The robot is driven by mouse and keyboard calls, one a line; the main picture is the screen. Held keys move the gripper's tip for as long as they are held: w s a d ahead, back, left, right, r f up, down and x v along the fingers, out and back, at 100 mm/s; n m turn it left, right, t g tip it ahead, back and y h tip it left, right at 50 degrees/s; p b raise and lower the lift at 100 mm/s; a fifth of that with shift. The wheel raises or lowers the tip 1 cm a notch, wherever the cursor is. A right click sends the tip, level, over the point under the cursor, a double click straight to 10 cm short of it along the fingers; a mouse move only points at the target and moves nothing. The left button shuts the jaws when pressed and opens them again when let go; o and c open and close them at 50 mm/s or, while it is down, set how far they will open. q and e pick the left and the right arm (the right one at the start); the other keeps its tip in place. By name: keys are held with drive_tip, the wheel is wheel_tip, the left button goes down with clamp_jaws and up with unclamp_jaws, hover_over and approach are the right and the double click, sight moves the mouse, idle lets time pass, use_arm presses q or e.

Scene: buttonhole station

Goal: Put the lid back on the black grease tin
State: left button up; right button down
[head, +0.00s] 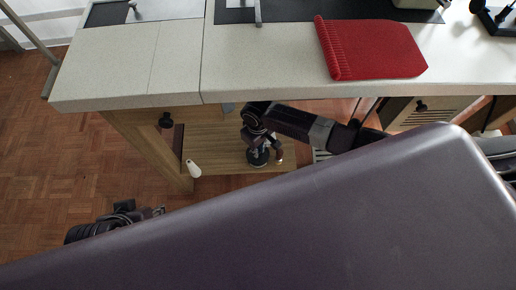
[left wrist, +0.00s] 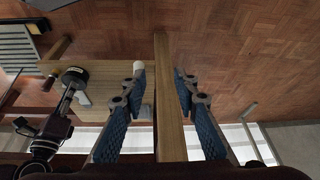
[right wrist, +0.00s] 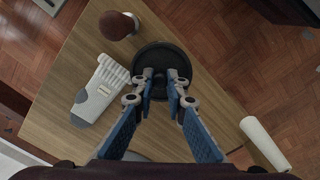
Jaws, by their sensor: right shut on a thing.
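A black round thing with a raised rim (right wrist: 162,50) is at the fingertips of my right gripper (right wrist: 160,74), over the wooden lower shelf. The fingertips are close together at its middle, shut on what looks like the black lid. I cannot tell whether the tin is beneath it. In the head view, my right gripper (head: 258,148) reaches in under the worktop, with the black round thing (head: 258,160) below it. My left gripper (left wrist: 160,75) is open and empty, away from the shelf; in the head view it is at lower left (head: 158,211).
On the shelf (right wrist: 60,75) are a brown knob-like thing (right wrist: 117,25), a pale grey ridged thing (right wrist: 100,90) and a white rod (right wrist: 265,143) near the edge. A wooden leg (left wrist: 170,110) stands beyond my left fingers. A red mat (head: 372,48) lies on the worktop (head: 270,65).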

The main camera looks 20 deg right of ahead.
use_arm(q)
drive_tip(key=shift+s, duration=0.3)
drive_tip(key=shift+s+a+f+g, duration=0.1)
drive_tip(key=shift+s+a+g, duration=0.05)
drive_tip(key=shift+s+g, duration=0.15)
drive_tip(key=shift+s+a+f+g, duration=0.1)
drive_tip(key=shift+s+g, duration=0.1)
drive_tip(key=shift+s, duration=0.2)
idle(0.4)
use_arm(e)
drive_tip(key=c, duration=1.8)
unclamp_jaws()
drive_tip(key=shift+c, duration=0.2)
drive_tip(key=o, duration=0.5)
drive_tip(key=shift+c, duration=0.2)
